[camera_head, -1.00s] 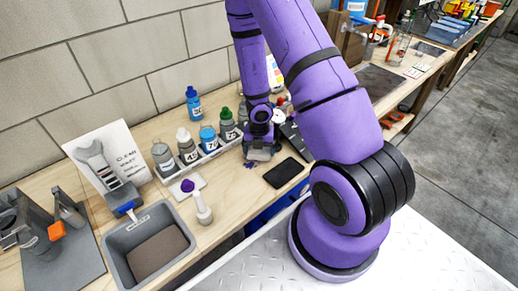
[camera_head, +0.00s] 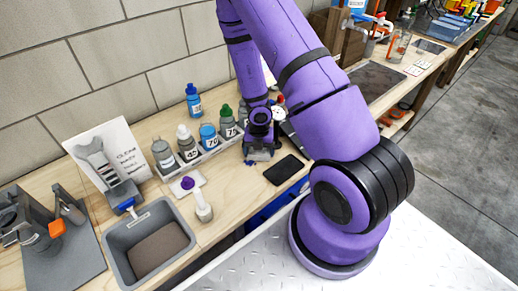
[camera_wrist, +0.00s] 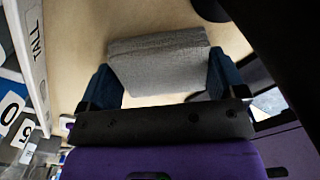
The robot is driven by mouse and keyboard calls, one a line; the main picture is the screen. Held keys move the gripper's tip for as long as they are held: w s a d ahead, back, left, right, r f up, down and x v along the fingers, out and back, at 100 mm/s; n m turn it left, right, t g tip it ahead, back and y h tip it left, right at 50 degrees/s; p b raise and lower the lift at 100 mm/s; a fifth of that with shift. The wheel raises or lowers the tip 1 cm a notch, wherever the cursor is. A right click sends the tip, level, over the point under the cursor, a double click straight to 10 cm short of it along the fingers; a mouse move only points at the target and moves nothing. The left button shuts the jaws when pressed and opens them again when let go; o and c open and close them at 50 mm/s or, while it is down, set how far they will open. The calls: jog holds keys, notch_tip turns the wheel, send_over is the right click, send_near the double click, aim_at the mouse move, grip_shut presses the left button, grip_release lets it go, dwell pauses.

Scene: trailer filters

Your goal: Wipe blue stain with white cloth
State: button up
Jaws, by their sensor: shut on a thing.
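My gripper (camera_head: 258,150) is low over the wooden bench, in front of the bottle rack. In the wrist view my gripper (camera_wrist: 160,75) has its two blue fingers shut on a folded, light grey-white cloth (camera_wrist: 158,62). The cloth is between the fingers and close to the bench top; I cannot tell for sure whether it touches. A small blue stain (camera_head: 249,162) shows on the bench at the lower left of my gripper in the head view. Part of it may be hidden under the gripper and cloth. No stain shows in the wrist view.
A rack (camera_head: 200,158) of several numbered bottles stands just left of my gripper. A black flat object (camera_head: 284,170) lies to the right. Bench front is partly clear.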

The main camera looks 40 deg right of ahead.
aim_at(252, 155)
jog(key=shift+s+a, duration=0.1)
jog(key=shift+a, duration=3.4)
jog(key=shift+d+f, duration=0.1)
jog(key=shift+d, duration=3.45)
jog(key=shift+r, duration=0.2)
